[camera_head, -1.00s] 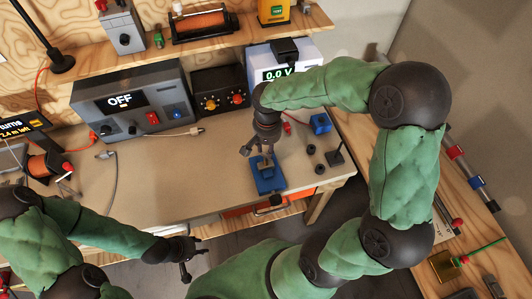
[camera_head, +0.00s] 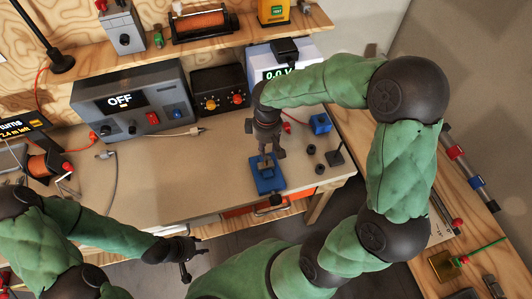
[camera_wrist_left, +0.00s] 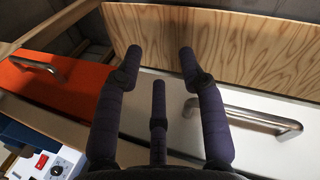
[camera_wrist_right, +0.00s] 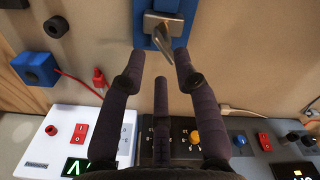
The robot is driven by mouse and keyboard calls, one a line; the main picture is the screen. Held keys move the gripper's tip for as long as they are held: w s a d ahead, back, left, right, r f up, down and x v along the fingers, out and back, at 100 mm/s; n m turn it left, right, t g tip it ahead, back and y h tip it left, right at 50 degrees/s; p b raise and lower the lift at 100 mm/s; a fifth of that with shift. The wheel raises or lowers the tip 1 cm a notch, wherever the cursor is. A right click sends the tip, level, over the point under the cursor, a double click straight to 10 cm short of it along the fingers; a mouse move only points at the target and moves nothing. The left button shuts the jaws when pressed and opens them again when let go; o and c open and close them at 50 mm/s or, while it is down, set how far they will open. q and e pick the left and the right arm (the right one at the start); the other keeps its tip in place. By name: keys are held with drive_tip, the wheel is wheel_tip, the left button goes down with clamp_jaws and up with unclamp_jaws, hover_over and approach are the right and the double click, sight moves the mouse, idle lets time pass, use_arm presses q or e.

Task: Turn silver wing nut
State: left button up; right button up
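The silver wing nut (camera_wrist_right: 162,40) sits on a blue block (camera_wrist_right: 170,8) at the top of the right wrist view. In the head view the blue block (camera_head: 268,184) stands on the workbench near its front edge, and the nut is partly hidden there by my gripper. My right gripper (camera_head: 267,153) points down just above the block. In the right wrist view its fingers (camera_wrist_right: 160,60) are spread, with the nut between and just beyond the tips; I cannot tell if they touch it. My left gripper (camera_head: 187,263) is open and empty, in front of the bench; its fingers (camera_wrist_left: 161,55) are spread.
A grey power supply reading OFF (camera_head: 130,100) and a black box with knobs (camera_head: 219,90) stand behind. A small blue cube (camera_head: 320,123) and black parts (camera_head: 336,157) lie right of the block. Cables lie on the left. Drawers (camera_wrist_left: 245,115) face my left gripper.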

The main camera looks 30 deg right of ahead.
sight(266, 157)
drive_tip(key=shift+f, duration=0.1)
idle(0.3)
drive_tip(key=shift+f+b, duration=1.2)
drive_tip(key=shift+f, duration=0.35)
drive_tip(key=shift+c, duration=0.2)
clamp_jaws()
drive_tip(key=shift+o, duration=0.2)
unclamp_jaws()
